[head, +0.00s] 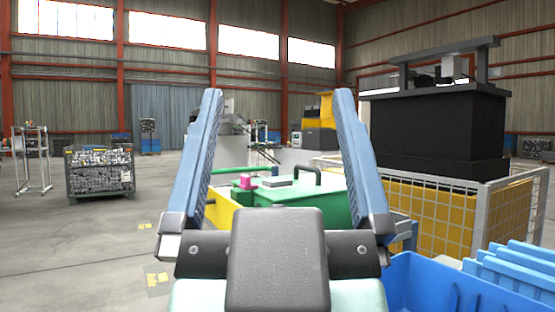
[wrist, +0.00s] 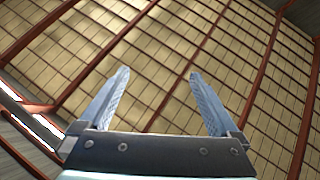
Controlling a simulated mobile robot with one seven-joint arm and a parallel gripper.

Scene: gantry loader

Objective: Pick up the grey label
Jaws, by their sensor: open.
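My gripper (head: 278,92) is raised in front of the head camera, its two blue fingers wide apart with nothing between them. In the wrist view my gripper (wrist: 159,73) is also open and empty, facing the roof. A small flat grey piece (head: 279,183) lies on top of a green box (head: 310,194), beyond the gripper and low between its fingers. I cannot tell for sure whether it is the grey label. A small pink object (head: 246,181) is just left of it. The lower part of the green box is hidden by my gripper.
A blue bin (head: 435,285) is close at the lower right. A wire-mesh fence (head: 490,215) with yellow panels and a black machine (head: 437,125) stands at right. A filled mesh crate (head: 100,172) stands at left. The floor at left is mostly clear.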

